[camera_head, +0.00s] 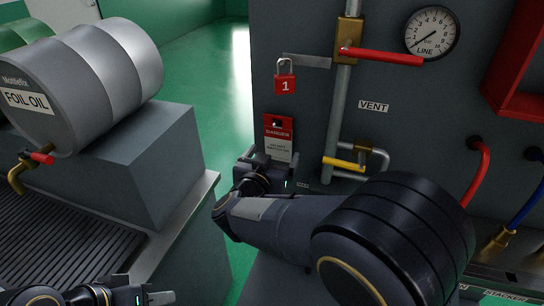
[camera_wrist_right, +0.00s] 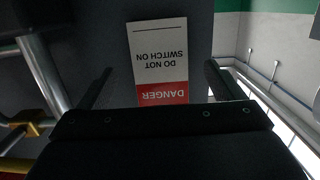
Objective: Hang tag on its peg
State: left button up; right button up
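The red and white danger tag (camera_head: 279,151) lies flat and upright against the grey panel, below the padlock. A dark spot shows at its top, where the peg seems to be; I cannot tell clearly whether the peg passes through the hole. My right gripper (camera_head: 272,167) is open at the tag's lower end. In the right wrist view the tag (camera_wrist_right: 160,58) appears upside down between the spread fingers of the right gripper (camera_wrist_right: 158,82), with dark gaps on both sides. My left gripper (camera_head: 142,287) is open and empty at the bottom left.
A red padlock (camera_head: 285,84) marked 1 hangs above the tag. A red-handled valve (camera_head: 380,57), a pipe (camera_head: 338,110), a yellow-handled valve (camera_head: 344,164) and a gauge (camera_head: 432,32) are to the right. Green floor lies between.

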jog(key=f+v, duration=0.1)
jog(key=v, duration=0.7)
jog(key=shift+r, duration=0.45)
